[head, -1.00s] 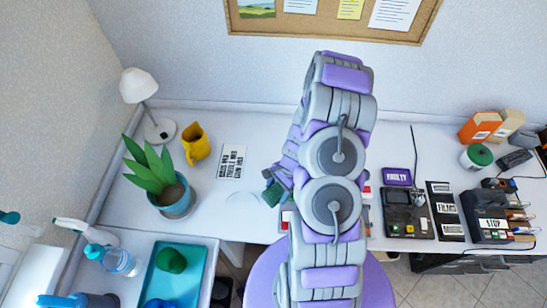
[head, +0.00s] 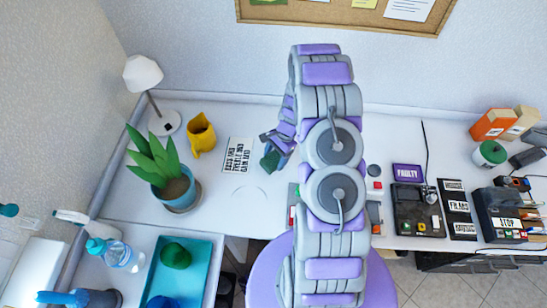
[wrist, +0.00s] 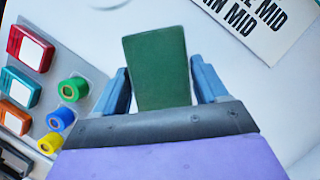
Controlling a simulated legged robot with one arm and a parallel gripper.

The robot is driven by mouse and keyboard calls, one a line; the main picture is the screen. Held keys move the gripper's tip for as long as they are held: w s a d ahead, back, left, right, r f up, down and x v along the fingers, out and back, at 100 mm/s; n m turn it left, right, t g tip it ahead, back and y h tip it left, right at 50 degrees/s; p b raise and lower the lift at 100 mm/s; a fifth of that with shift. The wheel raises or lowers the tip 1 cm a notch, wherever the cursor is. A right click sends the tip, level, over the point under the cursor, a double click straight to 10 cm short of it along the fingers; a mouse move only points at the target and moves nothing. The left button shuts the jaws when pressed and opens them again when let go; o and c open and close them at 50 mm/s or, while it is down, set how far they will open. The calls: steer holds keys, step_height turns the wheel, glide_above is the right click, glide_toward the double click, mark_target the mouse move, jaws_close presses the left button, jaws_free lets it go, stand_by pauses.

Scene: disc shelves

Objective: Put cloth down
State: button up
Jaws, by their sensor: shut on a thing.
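My gripper (wrist: 161,86) is shut on a dark green piece, the cloth (wrist: 157,62), which sticks out flat between the two blue fingers in the wrist view. In the head view the cloth (head: 270,161) shows as a small dark green patch at the end of my arm, above the white desk (head: 228,205). My gripper (head: 275,152) is partly hidden there by my own arm. I cannot tell whether the cloth touches the desk.
A teal tray (head: 200,262) holds a green lump (head: 175,256). Button panels and devices (head: 418,210) are on the right.

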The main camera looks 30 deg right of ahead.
mark_target(273, 157)
steer(key=shift+w+f, duration=0.1)
steer(key=shift+w, duration=0.75)
steer(key=shift+w+d, duration=0.2)
steer(key=shift+w, duration=0.1)
steer(key=shift+w+d+f, duration=0.1)
steer(key=shift+d+f, duration=0.05)
steer(key=shift+f, duration=0.15)
step_height(273, 157, down, 3)
steer(key=shift+d+f+b, duration=0.1)
steer(key=shift+b, duration=0.6)
steer(key=shift+a, duration=0.2)
steer(key=o, duration=1)
steer(key=shift+d, duration=0.1)
